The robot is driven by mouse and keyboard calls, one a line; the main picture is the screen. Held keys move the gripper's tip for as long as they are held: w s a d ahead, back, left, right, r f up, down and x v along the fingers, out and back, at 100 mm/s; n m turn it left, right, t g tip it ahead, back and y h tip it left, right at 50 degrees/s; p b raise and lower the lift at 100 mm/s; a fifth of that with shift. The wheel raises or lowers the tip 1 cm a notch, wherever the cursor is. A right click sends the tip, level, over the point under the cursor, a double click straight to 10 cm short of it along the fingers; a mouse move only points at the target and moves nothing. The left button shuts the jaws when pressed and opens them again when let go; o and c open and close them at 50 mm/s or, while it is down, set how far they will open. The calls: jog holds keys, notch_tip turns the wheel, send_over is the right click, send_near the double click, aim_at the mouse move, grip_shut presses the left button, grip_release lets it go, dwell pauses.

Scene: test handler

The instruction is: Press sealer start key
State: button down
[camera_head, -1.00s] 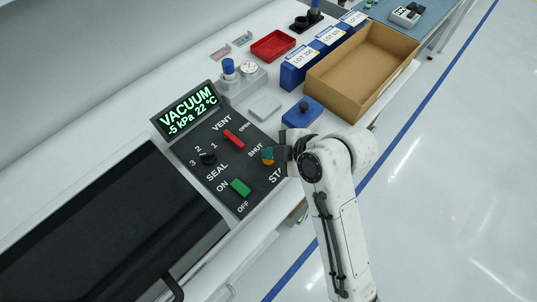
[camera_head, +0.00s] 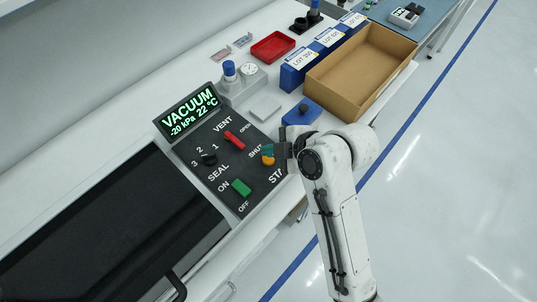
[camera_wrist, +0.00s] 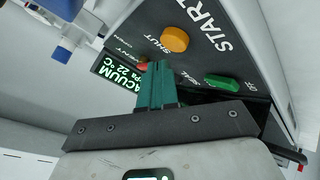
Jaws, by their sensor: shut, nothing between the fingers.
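The round orange start key (camera_head: 267,160) sits by the partly hidden START label on the dark sealer panel (camera_head: 215,178). It also shows in the wrist view (camera_wrist: 174,39), uncovered. My gripper (camera_head: 268,148) is at the panel's right edge, close to the key; its teal fingers (camera_wrist: 157,70) are shut and empty. In the wrist view the fingertips appear just below the key, with a visible gap in the picture. The display (camera_head: 188,111) reads VACUUM -20 kPa 22 °C. The green seal switch (camera_head: 241,188) is beside ON and OFF.
A red vent lever (camera_head: 234,140) and a black knob (camera_head: 209,159) are on the panel. A blue-topped gauge block (camera_head: 242,85), a blue knobbed block (camera_head: 302,112), blue lot boxes (camera_head: 298,71) and an open cardboard box (camera_head: 365,66) stand behind. The dark sealer lid (camera_head: 110,230) is at left.

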aim_at(272, 160)
jog(key=shift+r+p, duration=1.75)
jog(key=shift+r, duration=0.6)
jog(key=s+d+f+m+h+b, duration=0.1)
jog(key=s+d+f+m+h, duration=0.1)
jog(key=s+d+f+m, duration=0.45)
jog(key=s+d+f+m+h+b, duration=0.1)
jog(key=s+d+f+m+h, duration=0.2)
jog(key=d, duration=0.6)
jog(key=s+d+f+m+g+h, duration=0.1)
jog(key=s+d+f+m, duration=0.1)
jog(key=s+d+m, duration=0.4)
jog(key=s+d+f+m+g+h+b, duration=0.1)
jog(key=s+d+f+m+g+h, duration=0.1)
jog(key=s+d+m, duration=0.5)
jog(key=s+d+f, duration=0.1)
jog(key=s, duration=0.2)
jog(key=shift+s+d+f, duration=0.2)
